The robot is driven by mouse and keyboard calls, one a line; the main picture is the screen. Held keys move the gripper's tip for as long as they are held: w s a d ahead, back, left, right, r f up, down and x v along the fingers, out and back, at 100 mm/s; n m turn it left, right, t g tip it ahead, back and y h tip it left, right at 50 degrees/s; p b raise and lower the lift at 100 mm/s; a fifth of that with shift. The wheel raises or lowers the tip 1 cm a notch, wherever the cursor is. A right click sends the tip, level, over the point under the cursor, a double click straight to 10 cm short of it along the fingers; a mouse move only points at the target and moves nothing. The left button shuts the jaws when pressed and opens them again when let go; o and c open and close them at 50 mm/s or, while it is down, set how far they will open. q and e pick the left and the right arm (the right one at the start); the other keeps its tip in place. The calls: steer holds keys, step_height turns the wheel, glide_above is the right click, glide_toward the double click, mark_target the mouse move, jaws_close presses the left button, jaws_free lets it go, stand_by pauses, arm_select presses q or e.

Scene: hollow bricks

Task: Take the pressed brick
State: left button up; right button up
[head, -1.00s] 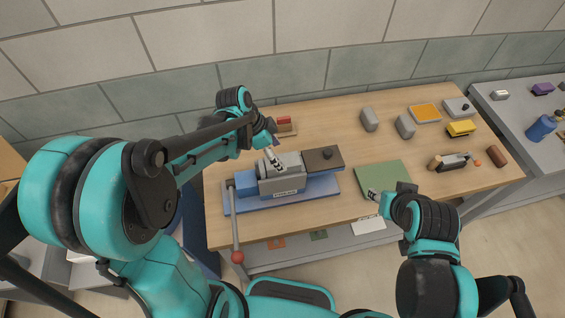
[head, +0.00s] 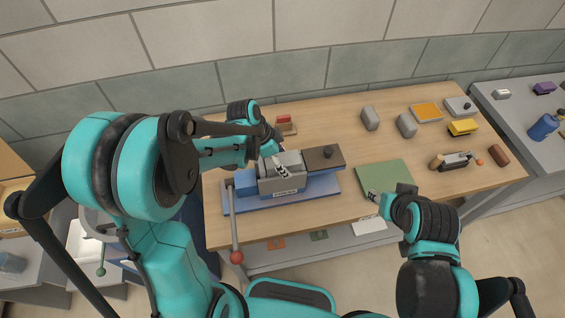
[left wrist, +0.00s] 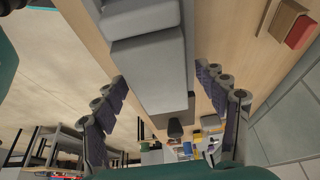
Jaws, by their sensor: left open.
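The blue brick press (head: 240,203) stands on the left part of the table, with a grey mould box (head: 283,187) at its middle. A grey block, which looks like the pressed brick (head: 292,158), shows at the top of the box; part of it is hidden by my left gripper. My left gripper (head: 280,167) is over the press, open. In the left wrist view its fingers stand apart on either side of a grey block (left wrist: 160,75); I cannot tell whether they touch it. My right gripper (head: 373,197) is by the front edge of the green mat (head: 385,180); its jaws are too small to read.
The press lever (head: 235,230) with a red knob sticks out at the front. A dark plate with a knob (head: 323,157) lies right of the box. Two grey blocks (head: 370,118) stand further back. A yellow tray, a yellow box and tools are at the right.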

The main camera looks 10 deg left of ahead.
arm_select(q)
steer(key=shift+f, duration=0.2)
stand_by(0.3)
steer(key=shift+s, duration=0.15)
jaws_close()
steer(key=shift+r, duration=0.1)
